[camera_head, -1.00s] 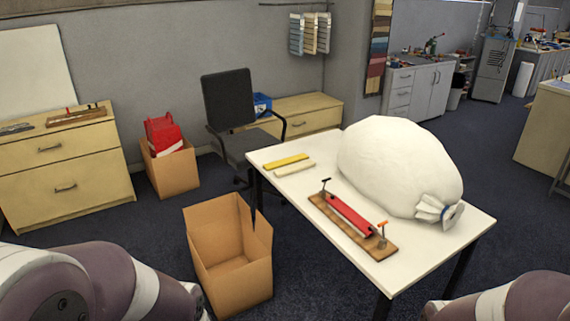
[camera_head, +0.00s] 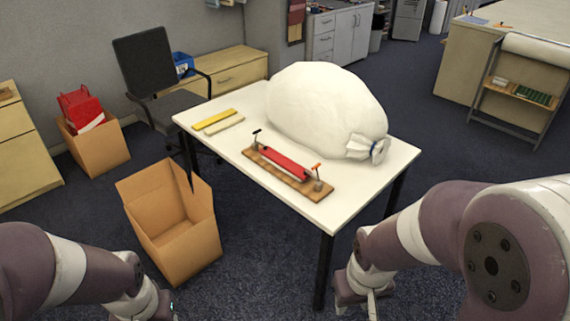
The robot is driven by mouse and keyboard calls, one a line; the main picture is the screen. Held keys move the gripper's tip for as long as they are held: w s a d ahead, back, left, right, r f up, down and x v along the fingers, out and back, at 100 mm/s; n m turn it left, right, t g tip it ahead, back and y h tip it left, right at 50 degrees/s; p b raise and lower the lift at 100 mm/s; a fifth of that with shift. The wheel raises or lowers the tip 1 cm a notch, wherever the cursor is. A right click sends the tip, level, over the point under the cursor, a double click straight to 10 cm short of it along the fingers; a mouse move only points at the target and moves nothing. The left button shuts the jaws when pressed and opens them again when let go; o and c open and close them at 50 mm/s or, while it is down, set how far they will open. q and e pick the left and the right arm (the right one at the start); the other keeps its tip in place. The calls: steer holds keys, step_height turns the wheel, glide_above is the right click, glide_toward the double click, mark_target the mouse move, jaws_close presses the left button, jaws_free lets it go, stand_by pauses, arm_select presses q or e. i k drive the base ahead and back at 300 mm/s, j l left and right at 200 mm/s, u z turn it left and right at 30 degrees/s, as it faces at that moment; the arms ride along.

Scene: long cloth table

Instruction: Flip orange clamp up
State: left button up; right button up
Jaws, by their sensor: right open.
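The orange-handled clamp (camera_head: 317,167) stands at the right, near end of a wooden board (camera_head: 298,187) on the white table. Its orange handle points up and to the right. A red bar (camera_head: 284,161) lies along the board, and a black-handled clamp (camera_head: 256,136) stands at the far left end. My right gripper (camera_head: 362,300) is open and empty, low in front of the table's near right side and well apart from the clamp. My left gripper (camera_head: 163,306) shows only partly at the bottom edge, near the cardboard box; its fingers cannot be made out.
A large white sack (camera_head: 325,105) fills the back of the white table (camera_head: 335,205). A yellow bar (camera_head: 213,119) and a pale bar (camera_head: 223,127) lie at its left. An open cardboard box (camera_head: 180,245) stands on the floor left of the table. A chair (camera_head: 146,65) is behind.

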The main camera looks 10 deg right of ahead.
mark_target(305, 172)
steer(key=i+j, duration=0.1)
steer(key=i, duration=0.9)
steer(key=i+j+z, duration=0.1)
steer(key=i, duration=0.85)
